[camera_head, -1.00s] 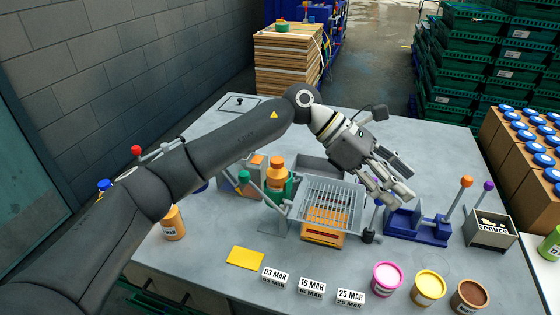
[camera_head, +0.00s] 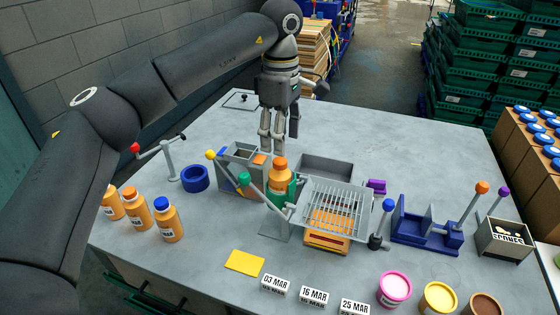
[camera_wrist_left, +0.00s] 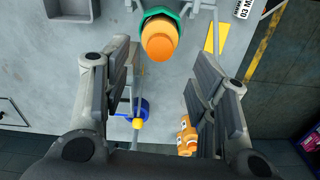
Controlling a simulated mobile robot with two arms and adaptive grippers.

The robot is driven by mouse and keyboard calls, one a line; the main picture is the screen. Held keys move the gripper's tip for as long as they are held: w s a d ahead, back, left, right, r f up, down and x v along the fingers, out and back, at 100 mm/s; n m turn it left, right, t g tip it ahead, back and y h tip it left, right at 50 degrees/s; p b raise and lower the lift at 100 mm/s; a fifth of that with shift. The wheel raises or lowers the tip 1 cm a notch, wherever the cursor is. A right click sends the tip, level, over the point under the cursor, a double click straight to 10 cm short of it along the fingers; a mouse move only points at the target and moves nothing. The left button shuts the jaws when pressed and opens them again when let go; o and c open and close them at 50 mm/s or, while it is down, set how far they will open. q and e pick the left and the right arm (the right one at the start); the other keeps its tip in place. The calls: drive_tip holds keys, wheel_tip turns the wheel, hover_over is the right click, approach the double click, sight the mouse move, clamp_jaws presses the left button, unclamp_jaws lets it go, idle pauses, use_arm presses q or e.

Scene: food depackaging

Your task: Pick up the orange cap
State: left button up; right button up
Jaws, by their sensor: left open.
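An orange bottle with an orange cap (camera_head: 280,163) stands in a green holder (camera_head: 276,192) near the middle of the table. In the left wrist view the orange cap (camera_wrist_left: 159,42) lies at the upper middle, beyond and between my fingers. My left gripper (camera_head: 273,140) points down just behind the capped bottle, near the grey box. Its fingers are apart and empty in the left wrist view (camera_wrist_left: 160,110), and it does not touch the cap. My right gripper is not in view.
A wire rack (camera_head: 330,200) stands right of the holder. Several orange bottles (camera_head: 166,222) stand at the left edge, by a blue ring (camera_head: 195,179).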

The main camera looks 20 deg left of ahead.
sight(280, 161)
use_arm(q)
wheel_tip(280, 161, down, 5)
drive_tip(key=shift+r+p, duration=0.15)
drive_tip(key=shift+p, duration=0.95)
drive_tip(key=shift+a+f, duration=0.1)
drive_tip(key=shift+f, duration=0.4)
drive_tip(key=c, duration=0.8)
